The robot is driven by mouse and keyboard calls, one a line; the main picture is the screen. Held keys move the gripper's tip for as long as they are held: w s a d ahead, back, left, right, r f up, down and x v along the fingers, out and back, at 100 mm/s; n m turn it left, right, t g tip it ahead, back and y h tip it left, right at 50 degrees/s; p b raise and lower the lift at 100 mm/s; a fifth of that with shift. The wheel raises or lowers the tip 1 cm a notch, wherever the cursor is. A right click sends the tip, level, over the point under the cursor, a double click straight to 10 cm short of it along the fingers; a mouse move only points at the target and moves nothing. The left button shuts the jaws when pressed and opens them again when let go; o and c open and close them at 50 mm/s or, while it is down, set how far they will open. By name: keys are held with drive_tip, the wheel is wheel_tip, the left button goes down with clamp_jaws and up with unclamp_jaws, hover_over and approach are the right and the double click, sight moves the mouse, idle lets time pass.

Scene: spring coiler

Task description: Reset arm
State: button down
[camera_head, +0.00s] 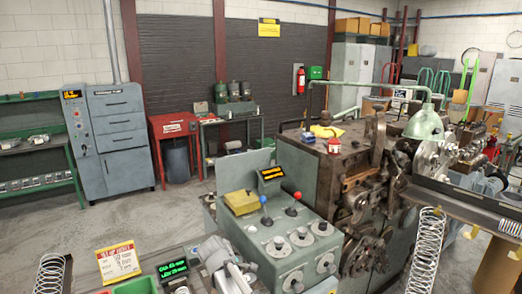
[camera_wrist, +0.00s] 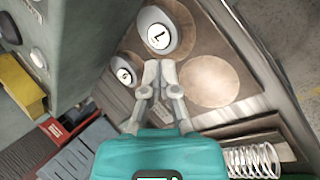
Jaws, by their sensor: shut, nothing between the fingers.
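My gripper (camera_wrist: 159,72) shows in the wrist view, with its teal body at the bottom edge and its two pale fingers pointing up the picture. The fingertips are together and hold nothing. They are in front of a brown panel with round silver pieces: one (camera_wrist: 158,32) just above the tips and one (camera_wrist: 126,71) just left of them. Whether the fingers touch the panel cannot be told. In the head view, grey-white jointed parts at the bottom left of centre may be my arm; I cannot make out the fingertips there.
A green control cabinet (camera_head: 279,248) with blue and red knobs stands at front centre. Behind it is a large coiling machine (camera_head: 345,165). Upright springs stand at right (camera_head: 427,250) and left (camera_head: 49,275). A yellow sign (camera_head: 118,262) is front left. Floor (camera_head: 140,215) is clear behind.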

drive_tip(key=s+d+f+m+g+y, duration=0.1)
drive_tip(key=s+d+m+g+y, duration=0.1)
drive_tip(key=s+d+m, duration=0.5)
drive_tip(key=s+d+f+m+g+y, duration=0.1)
drive_tip(key=s+d+m, duration=0.6)
drive_tip(key=d, duration=1.1)
drive_tip(key=shift+s+f+m+g+y, duration=0.3)
drive_tip(key=shift+s+g+y, duration=0.1)
drive_tip(key=shift+s+g, duration=0.4)
